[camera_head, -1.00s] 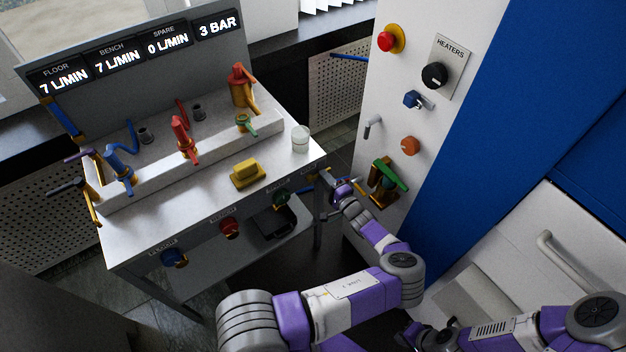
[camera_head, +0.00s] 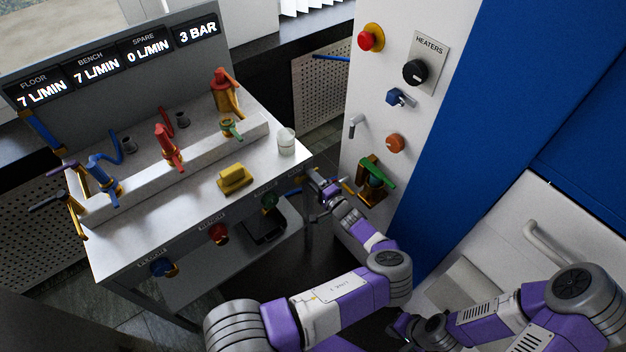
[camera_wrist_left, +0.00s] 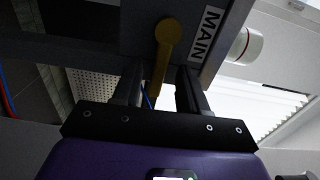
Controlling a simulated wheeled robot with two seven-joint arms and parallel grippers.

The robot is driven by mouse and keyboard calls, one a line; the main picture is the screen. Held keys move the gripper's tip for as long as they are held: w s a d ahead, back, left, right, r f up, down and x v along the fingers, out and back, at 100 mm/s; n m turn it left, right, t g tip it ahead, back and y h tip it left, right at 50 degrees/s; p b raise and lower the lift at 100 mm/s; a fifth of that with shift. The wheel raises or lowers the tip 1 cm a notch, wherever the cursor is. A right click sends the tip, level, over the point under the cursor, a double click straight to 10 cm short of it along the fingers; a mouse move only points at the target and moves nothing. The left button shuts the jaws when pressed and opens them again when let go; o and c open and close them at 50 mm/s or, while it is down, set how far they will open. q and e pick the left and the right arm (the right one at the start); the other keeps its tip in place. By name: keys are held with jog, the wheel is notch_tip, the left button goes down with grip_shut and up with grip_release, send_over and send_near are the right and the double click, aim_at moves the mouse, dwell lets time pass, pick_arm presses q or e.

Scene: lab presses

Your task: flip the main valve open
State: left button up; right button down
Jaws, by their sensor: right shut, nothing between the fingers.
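The main valve shows in the left wrist view as a yellow-orange lever (camera_wrist_left: 164,58) on a dark grey panel beside a label reading MAIN (camera_wrist_left: 206,33). Its round end is up and its narrow arm hangs down between my fingers. My left gripper (camera_wrist_left: 160,88) is open, a finger on each side of the lever, with gaps showing. In the head view my left gripper (camera_head: 318,184) is at the bench's right front corner, where it largely hides the valve. My right gripper (camera_head: 405,328) is low in the head view, shut and empty, partly hidden by my left arm.
The bench (camera_head: 200,205) carries red, blue and green valves, a yellow block (camera_head: 235,179) and a white cup (camera_head: 286,141). Displays above read 7, 7, 0 L/MIN and 3 BAR. A white cabinet panel (camera_head: 375,140) with knobs and a green-handled valve (camera_head: 378,172) stands close right.

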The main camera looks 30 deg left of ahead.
pick_arm(q)
jog(key=p+v, duration=0.1)
jog(key=v, duration=0.6)
jog(key=shift+d+p, duration=0.3)
jog(key=shift+p, duration=0.05)
jog(key=shift+s, duration=0.15)
